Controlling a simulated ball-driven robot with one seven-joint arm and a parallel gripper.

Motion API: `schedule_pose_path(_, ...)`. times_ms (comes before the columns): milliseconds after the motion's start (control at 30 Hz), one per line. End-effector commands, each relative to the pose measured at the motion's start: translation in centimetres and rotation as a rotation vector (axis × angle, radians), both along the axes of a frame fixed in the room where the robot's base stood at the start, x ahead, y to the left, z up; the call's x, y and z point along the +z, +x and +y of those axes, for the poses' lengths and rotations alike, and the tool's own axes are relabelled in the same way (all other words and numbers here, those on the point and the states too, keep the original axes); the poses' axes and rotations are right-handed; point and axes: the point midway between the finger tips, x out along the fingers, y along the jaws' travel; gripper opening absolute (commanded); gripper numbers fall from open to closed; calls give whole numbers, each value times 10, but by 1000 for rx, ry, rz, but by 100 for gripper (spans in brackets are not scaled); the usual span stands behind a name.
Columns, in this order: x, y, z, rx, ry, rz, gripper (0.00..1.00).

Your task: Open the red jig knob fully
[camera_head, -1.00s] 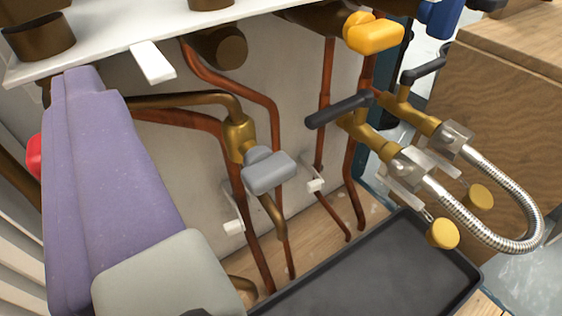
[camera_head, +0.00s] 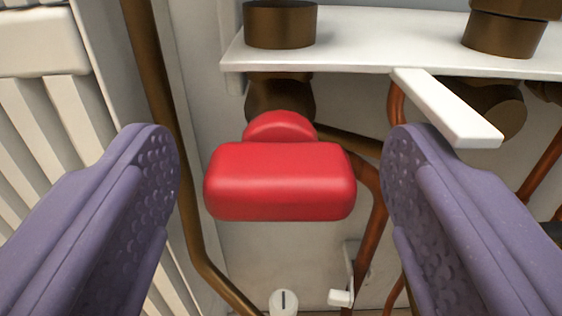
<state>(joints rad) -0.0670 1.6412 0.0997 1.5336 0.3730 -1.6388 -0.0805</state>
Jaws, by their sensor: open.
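The red knob (camera_head: 280,181) is in the middle of the camera view, a block-shaped handle with a rounded hub behind it. Its long side lies level across the picture. My gripper (camera_head: 280,172) is open, with one purple padded finger on each side of the knob. Clear gaps show between the knob and both fingers, so neither finger appears to touch it. The knob's stem and mount are mostly hidden behind the handle.
A white shelf (camera_head: 370,48) with brown fittings crosses above the knob, and a white lever (camera_head: 447,108) juts out at the upper right. A brown pipe (camera_head: 165,75) runs down the left beside a white slatted radiator (camera_head: 40,48). Copper pipes (camera_head: 372,235) stand behind.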

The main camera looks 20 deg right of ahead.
Motion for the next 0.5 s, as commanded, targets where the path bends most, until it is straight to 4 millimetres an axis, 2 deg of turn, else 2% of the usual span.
schedule_pose_path(33,0,0,0,0,0,0,65)
schedule_pose_path(233,0,0,0,0,0,0,20)
schedule_pose_path(267,0,0,0,0,0,0,16)
schedule_pose_path(500,0,0,1,1,-19,6,16)
